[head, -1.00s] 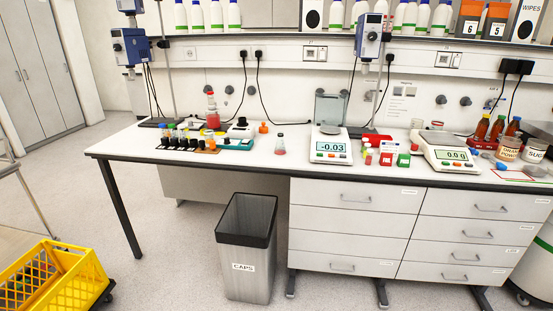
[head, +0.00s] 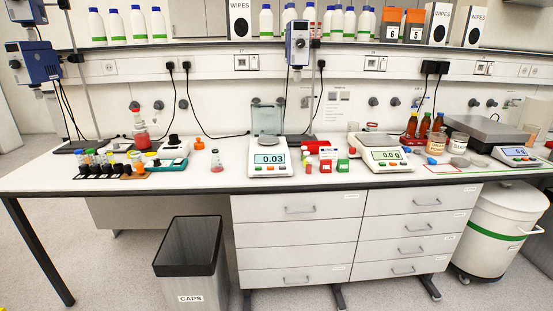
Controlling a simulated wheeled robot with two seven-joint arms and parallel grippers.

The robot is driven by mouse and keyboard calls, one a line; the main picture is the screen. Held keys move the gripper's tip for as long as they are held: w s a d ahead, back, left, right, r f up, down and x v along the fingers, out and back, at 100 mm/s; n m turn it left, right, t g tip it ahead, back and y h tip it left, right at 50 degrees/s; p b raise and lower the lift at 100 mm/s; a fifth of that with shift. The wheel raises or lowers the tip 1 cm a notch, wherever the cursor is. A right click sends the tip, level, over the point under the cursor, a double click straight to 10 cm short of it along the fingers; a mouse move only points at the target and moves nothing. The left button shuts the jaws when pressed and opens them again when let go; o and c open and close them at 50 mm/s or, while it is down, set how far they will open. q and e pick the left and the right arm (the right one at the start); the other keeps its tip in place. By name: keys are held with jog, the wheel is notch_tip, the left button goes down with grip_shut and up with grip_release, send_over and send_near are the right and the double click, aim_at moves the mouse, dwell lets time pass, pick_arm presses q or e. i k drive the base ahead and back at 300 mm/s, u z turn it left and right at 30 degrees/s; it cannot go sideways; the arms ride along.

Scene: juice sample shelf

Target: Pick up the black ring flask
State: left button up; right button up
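A small conical flask (head: 215,161) with pinkish-red contents stands upright on the bench, left of the left balance. A dark band seems to show at its neck, but it is too small to be sure it is the black ring. A larger flask with red liquid (head: 141,139) stands further left, with red around its upper part.
The white bench (head: 120,215) has a dark front edge. A left balance (head: 269,158) and a right balance (head: 385,156) stand on it. Dark-based vials (head: 100,170) crowd the left. A caps bin (head: 190,262) stands on the floor before the bench.

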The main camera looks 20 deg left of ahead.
aim_at(217, 165)
jog(key=z, duration=0.5)
jog(key=i, duration=1.35)
jog(key=u, duration=0.65)
